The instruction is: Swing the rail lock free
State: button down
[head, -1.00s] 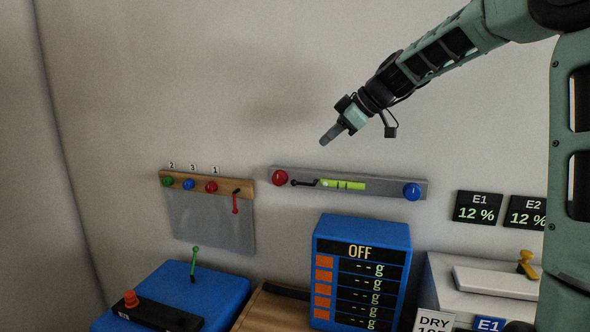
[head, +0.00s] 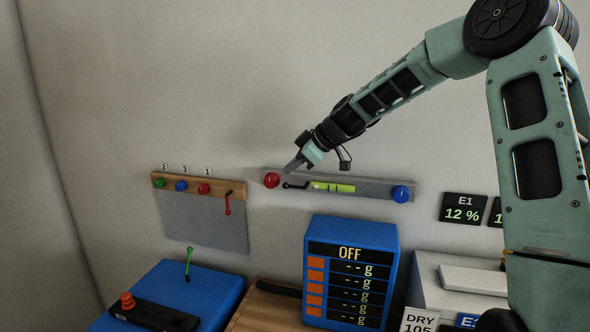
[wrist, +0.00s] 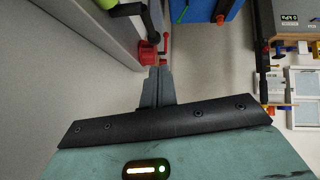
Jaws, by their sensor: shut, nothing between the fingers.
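A grey wall rail (head: 375,187) carries a red knob (head: 271,180), a black cranked lever (head: 295,185), a green level vial (head: 333,187) and a blue knob (head: 400,194). The black lever points right, toward the vial. A red lever (head: 228,203) hangs down from the wooden strip at left. No label shows which lever is the rail lock. My gripper (head: 290,169) is shut and empty, its tip by the rail's top edge near the red knob. In the wrist view, the shut fingertips (wrist: 158,72) are just below the red knob (wrist: 148,54); contact is unclear.
The wooden strip (head: 218,185) has green, blue and red knobs above a grey panel (head: 205,222). Below stand a blue box (head: 205,287) with a green lever (head: 188,262) and a blue display unit (head: 350,226) reading OFF.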

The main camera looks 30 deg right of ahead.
aim_at(294, 187)
jog(key=shift+w+d+f+p, duration=0.1)
jog(key=shift+d+f+p, duration=0.15)
jog(key=shift+f, duration=0.65)
jog(key=shift+w+d+f+p, duration=0.15)
jog(key=shift+f+p, duration=0.1)
jog(key=shift+f, duration=0.6)
jog(key=shift+s+a+r, duration=0.1)
